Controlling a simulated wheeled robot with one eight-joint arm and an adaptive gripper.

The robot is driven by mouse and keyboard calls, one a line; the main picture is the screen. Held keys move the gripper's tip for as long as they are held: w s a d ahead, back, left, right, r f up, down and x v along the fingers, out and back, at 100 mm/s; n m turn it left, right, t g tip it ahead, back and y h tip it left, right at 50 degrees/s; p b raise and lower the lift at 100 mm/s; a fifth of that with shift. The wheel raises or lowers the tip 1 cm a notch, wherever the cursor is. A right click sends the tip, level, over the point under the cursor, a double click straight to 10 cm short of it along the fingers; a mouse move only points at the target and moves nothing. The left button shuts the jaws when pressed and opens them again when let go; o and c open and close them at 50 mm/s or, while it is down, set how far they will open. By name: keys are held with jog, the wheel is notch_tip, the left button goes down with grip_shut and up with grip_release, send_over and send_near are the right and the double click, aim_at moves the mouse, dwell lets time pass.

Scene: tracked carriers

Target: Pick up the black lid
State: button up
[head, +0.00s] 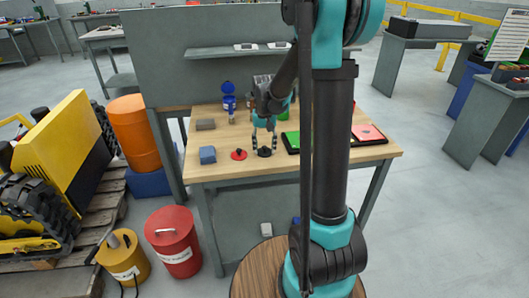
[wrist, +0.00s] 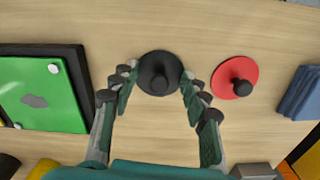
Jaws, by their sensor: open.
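The black lid (wrist: 159,66) is a round dark disc with a knob in its middle, lying flat on the wooden table. In the head view the black lid (head: 265,153) is near the table's front edge, just below my gripper. My gripper (wrist: 157,88) is open, with its two fingers at the left and right of the lid in the wrist view. In the head view my gripper (head: 264,140) points down over the lid. Whether the fingers touch the lid cannot be told. Nothing is held.
A red lid (wrist: 235,77) with a black knob lies close to the right finger. A green panel in a dark tray (wrist: 83,75) is at the left. A blue block (head: 207,155) and a grey block (head: 205,124) sit on the wooden table (head: 225,173). A blue-topped item (head: 229,98) stands behind.

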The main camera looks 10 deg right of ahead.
jog(key=c, duration=0.4)
jog(key=shift+s+f, duration=0.1)
grip_shut()
